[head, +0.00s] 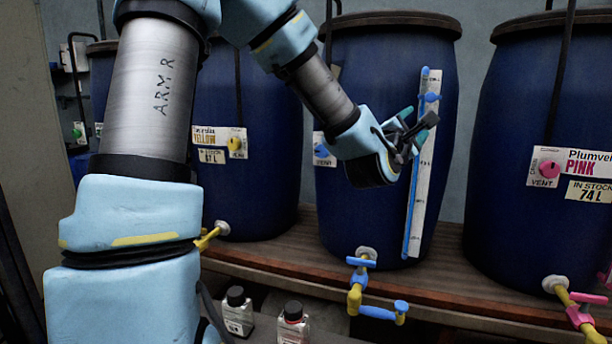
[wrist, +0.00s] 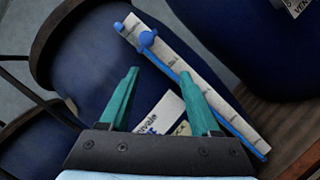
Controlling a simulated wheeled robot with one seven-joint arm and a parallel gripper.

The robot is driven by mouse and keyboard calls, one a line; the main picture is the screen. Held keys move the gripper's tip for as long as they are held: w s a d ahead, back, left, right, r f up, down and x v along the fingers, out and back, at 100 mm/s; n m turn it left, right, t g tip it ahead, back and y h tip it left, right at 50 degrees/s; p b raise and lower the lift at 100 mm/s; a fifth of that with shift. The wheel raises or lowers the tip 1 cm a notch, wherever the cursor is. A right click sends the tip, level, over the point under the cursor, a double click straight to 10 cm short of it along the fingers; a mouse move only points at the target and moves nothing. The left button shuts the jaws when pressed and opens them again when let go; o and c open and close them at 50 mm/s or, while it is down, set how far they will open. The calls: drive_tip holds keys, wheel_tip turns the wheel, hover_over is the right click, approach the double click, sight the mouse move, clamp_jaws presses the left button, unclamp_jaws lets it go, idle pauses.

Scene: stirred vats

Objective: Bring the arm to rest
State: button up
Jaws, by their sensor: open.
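My arm (head: 150,110) reaches from the left across the head view. My gripper (head: 418,128) is in front of the middle blue vat (head: 345,65), close to its upright sight gauge (head: 424,170). In the wrist view, my gripper's teal fingers (wrist: 162,100) stand wide apart with nothing between them but the vat wall and part of a white label (wrist: 160,118) behind. The gauge (wrist: 195,85), a white scale with a blue tube and blue knob, runs past the right finger. I cannot tell whether the finger touches it.
A yellow-labelled vat (head: 265,150) stands left and a pink-labelled vat (head: 530,90) right, on a wooden shelf (head: 440,290). The middle vat has a blue and yellow tap (head: 357,290). Two small bottles (head: 238,312) (head: 293,325) stand below, near my arm.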

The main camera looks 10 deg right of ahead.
drive_tip(key=a+f+m+g+y, duration=0.7)
drive_tip(key=a+f+m+y, duration=0.3)
drive_tip(key=a+f, duration=0.95)
drive_tip(key=s+a+f+m+g+y, duration=0.1)
drive_tip(key=s+a+f+m+g, duration=0.2)
drive_tip(key=s+a, duration=0.3)
drive_tip(key=s+a+f+m+g+y, duration=0.2)
drive_tip(key=s+a, duration=0.4)
drive_tip(key=a, duration=0.5)
drive_tip(key=f+m+g, duration=0.1)
drive_tip(key=m, duration=0.1)
drive_tip(key=shift+s+a+m, duration=0.15)
drive_tip(key=shift+s+m, duration=0.15)
drive_tip(key=shift+m, duration=0.1)
